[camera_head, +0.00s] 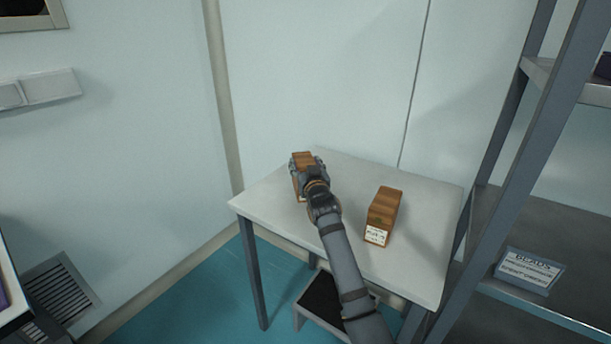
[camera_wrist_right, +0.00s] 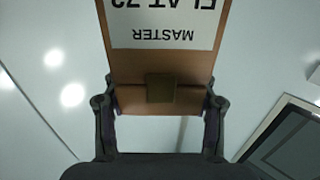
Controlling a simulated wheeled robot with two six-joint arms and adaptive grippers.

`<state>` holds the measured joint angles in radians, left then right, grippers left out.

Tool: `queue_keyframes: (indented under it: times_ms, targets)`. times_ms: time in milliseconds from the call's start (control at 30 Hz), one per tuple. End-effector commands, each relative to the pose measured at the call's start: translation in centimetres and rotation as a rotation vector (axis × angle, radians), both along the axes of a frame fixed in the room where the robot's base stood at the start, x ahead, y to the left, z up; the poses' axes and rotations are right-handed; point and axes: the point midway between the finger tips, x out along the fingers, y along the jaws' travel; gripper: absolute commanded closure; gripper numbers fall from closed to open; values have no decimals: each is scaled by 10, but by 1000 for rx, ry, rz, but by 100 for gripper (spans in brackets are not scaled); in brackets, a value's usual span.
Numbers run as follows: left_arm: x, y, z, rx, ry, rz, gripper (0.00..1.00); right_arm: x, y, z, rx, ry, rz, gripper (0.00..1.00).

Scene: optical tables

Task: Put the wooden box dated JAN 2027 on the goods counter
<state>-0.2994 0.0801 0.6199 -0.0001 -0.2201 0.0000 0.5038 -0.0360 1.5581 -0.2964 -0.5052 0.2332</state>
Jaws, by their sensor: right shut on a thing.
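Two wooden boxes show at the small white table (camera_head: 270,205) in the head view. My right gripper (camera_head: 308,168) is shut on the left wooden box (camera_head: 302,157), one finger on each side. In the right wrist view this held box (camera_wrist_right: 160,66) has a white label with upside-down print; "MASTER" and part of a line like "FLAT 72" are readable, and no date shows. I cannot tell whether it touches the tabletop. The other wooden box (camera_head: 384,208) stands upright on the table, right of my gripper, its label too small to read. My left gripper is out of view.
A grey metal shelf rack (camera_head: 522,148) stands close to the table's right side, with a printed sign (camera_head: 528,270) on a lower shelf. A step stool (camera_head: 318,300) is under the table's front edge. Walls close the back and left. The table's left front corner is clear.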

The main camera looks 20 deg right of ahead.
Motion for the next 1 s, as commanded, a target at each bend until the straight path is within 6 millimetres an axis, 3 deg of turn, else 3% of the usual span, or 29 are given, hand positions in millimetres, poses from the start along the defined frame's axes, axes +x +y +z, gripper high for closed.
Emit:
queue_keyframes:
  times_ms: [133, 333, 667, 700, 833, 1000]
  targets:
    - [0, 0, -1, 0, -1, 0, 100, 4, 0, -4, -1, -4, 1, 100]
    - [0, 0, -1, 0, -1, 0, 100, 5, 0, -34, -2, -2, 1, 100]
    - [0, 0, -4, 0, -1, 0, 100, 5, 0, -38, 0, -4, 1, 100]
    - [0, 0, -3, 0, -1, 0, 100, 5, 0, -39, 0, 0, 1, 38]
    - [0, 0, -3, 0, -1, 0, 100, 5, 0, -39, 0, 1, 1, 20]
    - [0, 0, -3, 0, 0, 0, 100, 5, 0, -39, 0, 1, 1, 19]
